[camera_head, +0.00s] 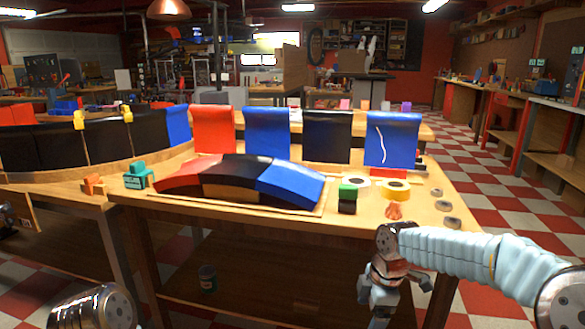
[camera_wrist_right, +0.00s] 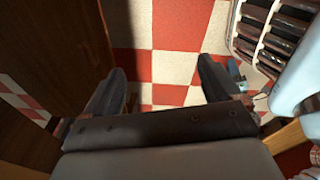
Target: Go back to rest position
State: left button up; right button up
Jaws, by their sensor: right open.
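My right arm comes in from the right in the head view, and its gripper (camera_head: 380,300) hangs low in front of the table's front edge. In the right wrist view the right gripper (camera_wrist_right: 160,90) is open, with its two dark fingers wide apart and only checkered floor between them. It holds nothing. My left arm shows only as a metallic link at the bottom left of the head view; its gripper is out of frame.
The wooden table (camera_head: 300,218) carries curved red, black and blue panels (camera_head: 290,183), a green-and-black block (camera_head: 347,198), a yellow tape roll (camera_head: 396,189) and a teal block (camera_head: 138,176). A dark can (camera_head: 208,278) stands underneath. Checkered floor (camera_head: 500,205) is free at right.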

jog(key=s+a+f+m+y, duration=0.1)
jog(key=s+a+f+m, duration=0.15)
jog(key=f, duration=0.55)
jog(key=s+a+f+m+y, duration=0.1)
jog(key=s+a+f+m, duration=0.15)
jog(key=f, duration=0.45)
jog(key=s+a+f+m, duration=0.1)
jog(key=s+f+m, duration=1.3)
jog(key=s+f, duration=0.3)
jog(key=shift+s+a+f+m+y, duration=0.15)
jog(key=shift+a+m+y, duration=0.15)
jog(key=shift+m, duration=0.1)
